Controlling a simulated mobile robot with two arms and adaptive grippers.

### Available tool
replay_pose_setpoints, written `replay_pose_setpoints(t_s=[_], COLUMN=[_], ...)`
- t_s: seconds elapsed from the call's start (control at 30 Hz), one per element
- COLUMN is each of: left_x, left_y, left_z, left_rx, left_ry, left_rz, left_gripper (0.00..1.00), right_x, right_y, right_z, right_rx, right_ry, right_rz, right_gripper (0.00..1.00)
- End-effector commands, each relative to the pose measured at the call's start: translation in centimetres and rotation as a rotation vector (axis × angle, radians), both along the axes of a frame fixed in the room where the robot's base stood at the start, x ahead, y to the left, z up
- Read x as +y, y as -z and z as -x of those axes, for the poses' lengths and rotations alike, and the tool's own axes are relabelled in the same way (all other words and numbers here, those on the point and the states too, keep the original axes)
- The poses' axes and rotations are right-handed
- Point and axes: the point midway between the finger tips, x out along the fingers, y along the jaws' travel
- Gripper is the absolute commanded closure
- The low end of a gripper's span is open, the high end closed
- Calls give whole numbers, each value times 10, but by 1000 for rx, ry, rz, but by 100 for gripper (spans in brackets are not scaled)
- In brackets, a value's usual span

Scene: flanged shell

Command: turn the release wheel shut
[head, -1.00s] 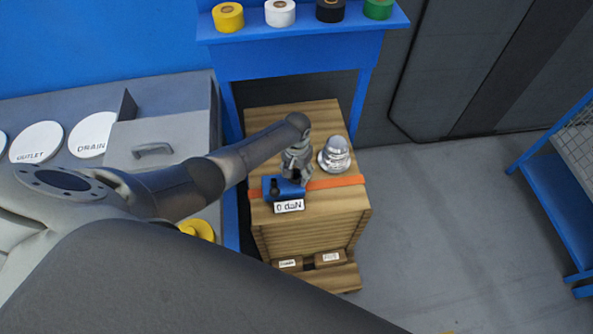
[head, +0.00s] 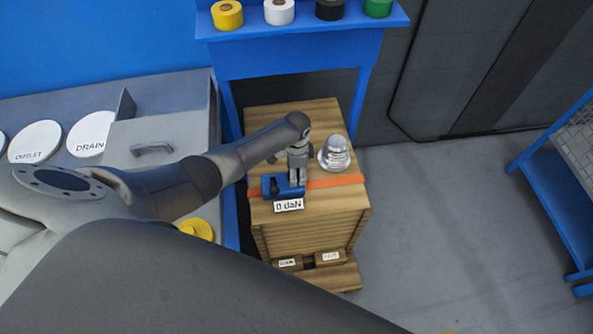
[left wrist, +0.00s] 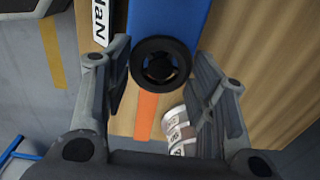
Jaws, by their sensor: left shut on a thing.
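The release wheel is a black ring-shaped knob (left wrist: 161,65) on the end of a blue tensioner body (left wrist: 168,18) in the left wrist view. In the head view the blue body (head: 270,187) lies on an orange strap on the wooden crate, and my gripper hides the wheel. My left gripper (head: 297,182) points down over the right end of the blue body. My right gripper is not in view.
The orange strap (head: 338,181) crosses the wooden crate (head: 310,220). A "0 daN" label (head: 289,205) is at the body's front. A silver domed shell (head: 334,154) stands close right of my gripper. A blue bench (head: 300,60) with tape rolls is behind. Grey floor at right is clear.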

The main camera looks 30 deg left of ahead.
Motion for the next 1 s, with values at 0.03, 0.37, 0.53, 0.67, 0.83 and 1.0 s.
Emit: replay_pose_setpoints(t_s=[0.03, 0.37, 0.53, 0.67, 0.83, 1.0], left_x=[0, -1, -1, -1, -1, -1], left_y=[0, 0, -1, -1, -1, -1], left_z=[0, 0, 0, -1, -1, -1], left_rx=[-1, -2, -3, -3, -3, -3], left_ry=[31, 168, 192, 197, 196, 196], left_rz=[0, 3, 2, 2, 2, 2], left_gripper=[72, 72, 72, 72, 72, 39], right_x=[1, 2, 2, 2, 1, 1], right_y=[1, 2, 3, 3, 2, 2], right_z=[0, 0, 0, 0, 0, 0], right_rx=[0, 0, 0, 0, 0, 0], right_ry=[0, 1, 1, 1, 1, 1], right_rz=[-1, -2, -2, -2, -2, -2], right_gripper=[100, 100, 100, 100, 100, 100])
